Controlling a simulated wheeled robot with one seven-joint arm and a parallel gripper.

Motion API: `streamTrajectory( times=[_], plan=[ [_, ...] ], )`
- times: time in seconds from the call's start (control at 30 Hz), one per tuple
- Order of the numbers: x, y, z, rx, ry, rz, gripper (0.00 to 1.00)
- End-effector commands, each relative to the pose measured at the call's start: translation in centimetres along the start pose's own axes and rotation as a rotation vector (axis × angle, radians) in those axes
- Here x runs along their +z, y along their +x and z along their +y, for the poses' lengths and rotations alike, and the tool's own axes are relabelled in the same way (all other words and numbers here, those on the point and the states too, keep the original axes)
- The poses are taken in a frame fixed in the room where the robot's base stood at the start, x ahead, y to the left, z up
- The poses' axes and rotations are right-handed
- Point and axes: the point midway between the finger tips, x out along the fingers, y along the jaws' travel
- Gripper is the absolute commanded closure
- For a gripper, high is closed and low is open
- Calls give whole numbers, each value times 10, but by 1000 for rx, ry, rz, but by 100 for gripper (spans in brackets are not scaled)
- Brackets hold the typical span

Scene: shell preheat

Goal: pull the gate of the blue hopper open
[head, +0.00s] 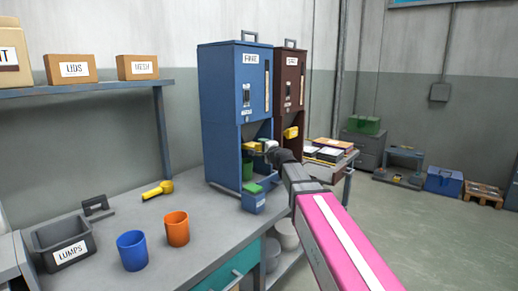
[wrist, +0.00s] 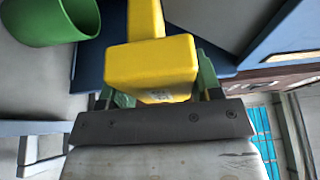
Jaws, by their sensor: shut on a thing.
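The blue hopper (head: 222,88) stands upright at the back of the bench. Its yellow gate handle (head: 251,147) sits low on its front, above the opening. My gripper (head: 268,148) is at this handle, reaching in from the right. In the wrist view the yellow handle (wrist: 150,65) lies between the green fingers of my gripper (wrist: 158,88), which are shut on it. A green cup (head: 247,172) stands in the opening under the gate; it also shows in the wrist view (wrist: 50,22). How far the gate is out, I cannot tell.
A brown hopper (head: 290,72) with its own yellow handle (head: 291,132) stands close on the right. A small blue box (head: 253,203) is at the blue hopper's foot. An orange cup (head: 176,229), a blue cup (head: 132,251) and a yellow scoop (head: 158,190) are on the bench.

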Motion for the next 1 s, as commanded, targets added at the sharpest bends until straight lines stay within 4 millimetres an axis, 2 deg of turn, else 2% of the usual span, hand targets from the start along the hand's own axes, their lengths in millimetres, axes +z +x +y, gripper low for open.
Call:
streamTrajectory(
  times=[0.13, 0.17, 0.2, 0.23, 0.5, 0.67, 0.87, 1.0],
  plan=[
    [0, -4, 1, 1, -1, 3, 84],
    [0, -4, 1, 1, -1, 3, 35],
    [0, -4, 1, 1, -1, 3, 22],
    [0, -4, 1, 1, -1, 3, 16],
    [0, -3, 1, 1, -1, 2, 16],
    [0, -9, 1, 1, 0, 3, 16],
    [0, -34, 1, 0, 0, 4, 16],
    [1, -60, 1, 1, -1, 3, 16]
  ],
)
